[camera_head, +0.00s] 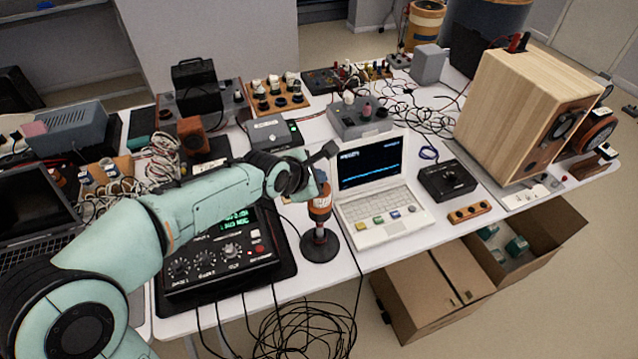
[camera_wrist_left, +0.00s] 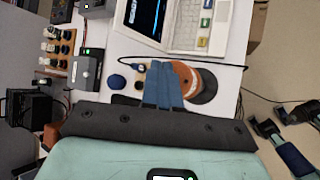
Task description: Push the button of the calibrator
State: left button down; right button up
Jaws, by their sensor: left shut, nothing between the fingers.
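An upright orange and black cylinder (camera_head: 320,208) stands on a round black base (camera_head: 320,246) near the table's front edge. I take it for the calibrator. In the left wrist view its orange round top (camera_wrist_left: 187,76) is partly covered by the fingers. My left gripper (camera_head: 323,182) is shut and empty at the top of the cylinder; its closed blue fingers also show in the left wrist view (camera_wrist_left: 164,72). I cannot tell whether they touch it. No button can be made out.
A white laptop (camera_head: 385,212) stands close on the right. A black unit with a green display (camera_head: 230,256) lies on the left, under my arm. A wooden speaker (camera_head: 520,110) stands at the right. Loose cables (camera_head: 300,330) hang at the front edge.

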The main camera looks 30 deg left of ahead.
pick_arm(q)
jog(key=shift+f, duration=0.3)
pick_arm(e)
jog(key=shift+s+f, duration=0.1)
jog(key=shift+f, duration=0.2)
pick_arm(q)
jog(key=shift+r, duration=0.15)
jog(key=shift+r+p, duration=0.3)
jog(key=shift+r, duration=0.55)
pick_arm(e)
jog(key=shift+w+r, duration=0.25)
jog(key=shift+r, duration=0.35)
pick_arm(q)
jog(key=shift+r+p, duration=0.3)
jog(key=shift+r, duration=0.2)
notch_tip(320, 180, up, 5)
jog(key=p, duration=0.3)
pick_arm(e)
jog(key=w+r, duration=0.1)
jog(key=r, duration=0.2)
jog(key=w+r, duration=0.1)
jog(key=shift+w+r, duration=0.15)
jog(key=shift+w, duration=0.15)
jog(key=shift+s, duration=0.1)
